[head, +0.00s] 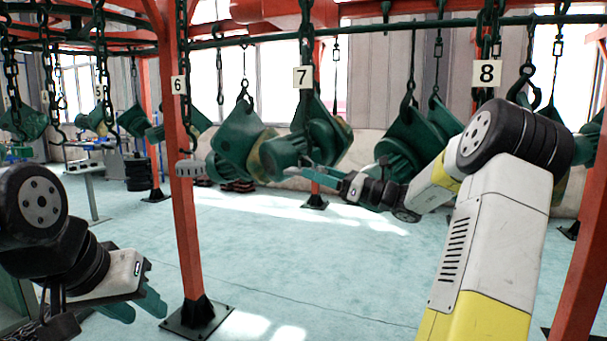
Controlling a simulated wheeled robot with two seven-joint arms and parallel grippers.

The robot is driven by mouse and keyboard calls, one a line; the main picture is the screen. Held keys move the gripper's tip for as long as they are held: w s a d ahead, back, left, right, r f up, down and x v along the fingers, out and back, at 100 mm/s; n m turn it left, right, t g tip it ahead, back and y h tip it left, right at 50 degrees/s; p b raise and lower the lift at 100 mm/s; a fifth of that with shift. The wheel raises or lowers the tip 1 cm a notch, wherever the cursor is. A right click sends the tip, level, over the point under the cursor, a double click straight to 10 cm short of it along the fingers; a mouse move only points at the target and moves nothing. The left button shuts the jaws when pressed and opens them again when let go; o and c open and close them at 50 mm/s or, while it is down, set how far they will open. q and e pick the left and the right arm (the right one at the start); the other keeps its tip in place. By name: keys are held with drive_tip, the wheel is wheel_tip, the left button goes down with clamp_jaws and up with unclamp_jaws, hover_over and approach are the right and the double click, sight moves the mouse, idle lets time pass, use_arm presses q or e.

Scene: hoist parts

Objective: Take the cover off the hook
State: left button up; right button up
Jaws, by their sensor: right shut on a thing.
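A dark green cover (325,128) with a rounded drum-like end hangs at the number 7 sign. It hangs below a dark chain and hook (305,75), partly behind the sign; where the hook meets the cover is hard to make out. My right gripper (315,173) reaches in from the right, its green fingers at the cover's lower edge. It is shut on the cover, though the exact grip is unclear against the same green. My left gripper (136,304) is low at the left, far from the cover, with its green fingers apart and empty.
More green covers hang on both sides, one to the left (236,142) and one to the right (405,135). A red post (184,200) stands between my arms. Chains hang from the overhead rail (400,27). The pale floor (300,265) is clear in the middle.

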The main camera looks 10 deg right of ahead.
clamp_jaws()
drive_tip(key=shift+r, duration=0.1)
drive_tip(key=shift+s+a+r+m+t, duration=0.15)
drive_tip(key=shift+r+m+t, duration=0.25)
drive_tip(key=shift+m, duration=0.4)
drive_tip(key=shift+s, duration=0.15)
drive_tip(key=shift+s+a+r+m+h, duration=0.2)
drive_tip(key=shift+s+a+m+h, duration=0.15)
drive_tip(key=shift+m, duration=0.35)
drive_tip(key=shift+s, duration=0.15)
drive_tip(key=shift+s+a+r+m, duration=0.35)
drive_tip(key=shift+s+m, duration=0.15)
drive_tip(key=shift+m, duration=0.2)
